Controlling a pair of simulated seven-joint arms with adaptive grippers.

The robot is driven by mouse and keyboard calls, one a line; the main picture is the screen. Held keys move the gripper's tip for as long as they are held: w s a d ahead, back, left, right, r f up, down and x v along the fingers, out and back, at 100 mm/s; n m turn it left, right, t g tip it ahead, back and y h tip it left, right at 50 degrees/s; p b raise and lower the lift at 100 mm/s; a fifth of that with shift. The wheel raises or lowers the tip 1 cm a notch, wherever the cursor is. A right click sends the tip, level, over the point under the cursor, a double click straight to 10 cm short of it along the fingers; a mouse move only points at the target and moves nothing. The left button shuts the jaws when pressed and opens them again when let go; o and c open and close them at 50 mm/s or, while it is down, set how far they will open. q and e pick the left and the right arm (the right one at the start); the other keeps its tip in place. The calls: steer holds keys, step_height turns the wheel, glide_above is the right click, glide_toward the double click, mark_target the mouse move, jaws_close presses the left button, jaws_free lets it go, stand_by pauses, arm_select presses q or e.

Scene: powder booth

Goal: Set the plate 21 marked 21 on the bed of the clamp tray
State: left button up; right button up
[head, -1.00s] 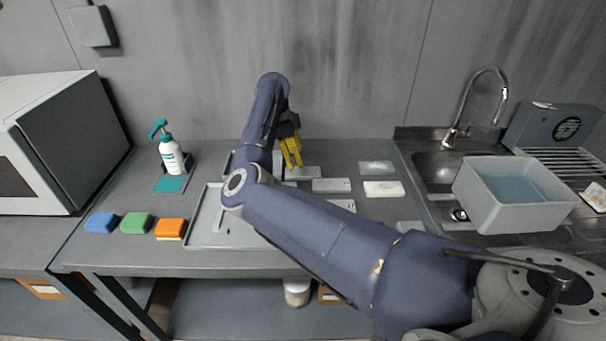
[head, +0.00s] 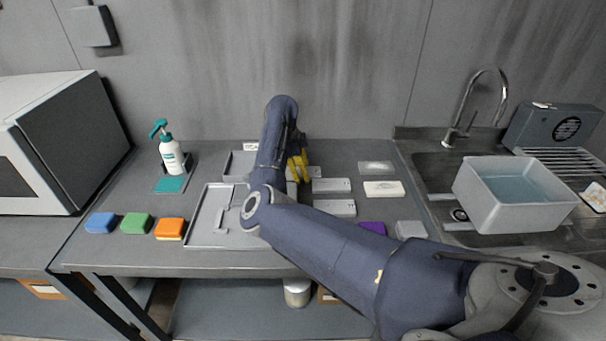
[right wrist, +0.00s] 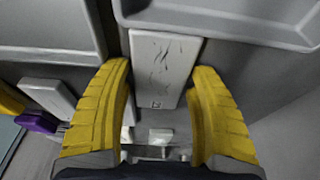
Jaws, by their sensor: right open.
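My right gripper (head: 298,168) is open, low over the back middle of the bench. In the right wrist view its yellow fingers (right wrist: 163,105) stand on either side of the near end of a pale scratched plate (right wrist: 163,65). That plate has a small dark mark at its near end, too small to read. In the head view it is mostly hidden by the gripper. Two more pale plates (head: 332,185) (head: 335,208) lie in front of it. A grey tray with raised bars (head: 192,238), apparently the clamp tray, lies left of the plates, partly covered by my arm. My left gripper is out of view.
A smaller grey tray (head: 231,170) sits behind. Blue, green and orange sponges (head: 170,229) and a spray bottle (head: 171,157) are on the left. A purple block (head: 373,228), white blocks (head: 384,189) and a sink with a water tub (head: 530,222) are on the right.

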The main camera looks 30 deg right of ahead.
steer(key=shift+c, duration=0.4)
steer(key=c, duration=1.2)
steer(key=shift+o, duration=0.2)
steer(key=shift+r, duration=0.15)
step_height(320, 180, up, 28)
steer(key=shift+f, duration=0.25)
